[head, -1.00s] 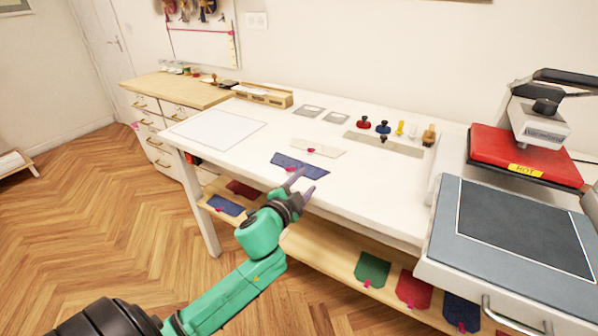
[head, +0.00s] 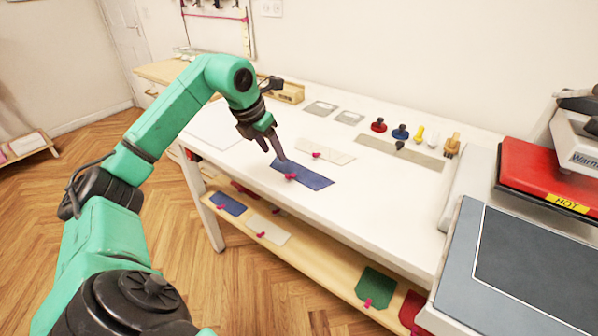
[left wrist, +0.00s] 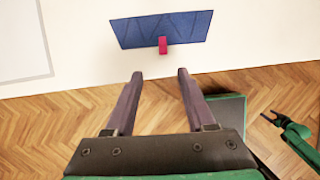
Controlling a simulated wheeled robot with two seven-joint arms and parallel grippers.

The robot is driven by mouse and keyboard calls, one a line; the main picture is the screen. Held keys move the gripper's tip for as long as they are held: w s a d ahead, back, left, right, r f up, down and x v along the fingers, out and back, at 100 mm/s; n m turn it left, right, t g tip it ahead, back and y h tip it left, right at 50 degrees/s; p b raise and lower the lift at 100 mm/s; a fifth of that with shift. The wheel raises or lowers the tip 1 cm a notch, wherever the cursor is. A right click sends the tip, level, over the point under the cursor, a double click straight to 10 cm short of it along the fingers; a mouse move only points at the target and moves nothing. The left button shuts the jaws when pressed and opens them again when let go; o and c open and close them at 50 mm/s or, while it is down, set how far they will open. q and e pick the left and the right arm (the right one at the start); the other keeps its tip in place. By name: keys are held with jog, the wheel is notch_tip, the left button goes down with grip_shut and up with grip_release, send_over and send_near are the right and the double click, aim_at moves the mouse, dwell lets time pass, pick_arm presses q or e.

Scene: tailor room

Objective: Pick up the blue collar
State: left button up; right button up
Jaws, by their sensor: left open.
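The blue collar (head: 312,179) lies flat on the white table near its front edge, with a pink clip (head: 291,177) at its front. My left gripper (head: 276,154) is open and empty, pointing down by the collar's left end in the head view. In the left wrist view, the collar (left wrist: 140,32) lies beyond the open fingertips (left wrist: 160,74), apart from them, with its clip roughly in line with the gap. A small green arm with a dark end (left wrist: 272,118), seemingly my right one, shows at right; its jaws are too small to read.
A cream collar (head: 327,152) lies behind the blue one. Stamps (head: 400,132) stand farther back. A red and grey heat press (head: 550,180) is at right. The lower shelf (head: 300,255) holds several fabric pieces, including a blue one (head: 228,203).

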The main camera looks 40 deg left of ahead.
aim_at(287, 175)
pick_arm(q)
jog(key=p+x, duration=0.1)
jog(key=x, duration=0.6)
jog(key=p+x, duration=0.1)
jog(key=x, duration=0.3)
jog(key=shift+s+d+p, duration=0.1)
jog(key=shift+d+p, duration=0.2)
jog(key=shift+d, duration=0.05)
jog(key=shift+f, duration=0.2)
jog(key=shift+r, duration=0.1)
grip_shut()
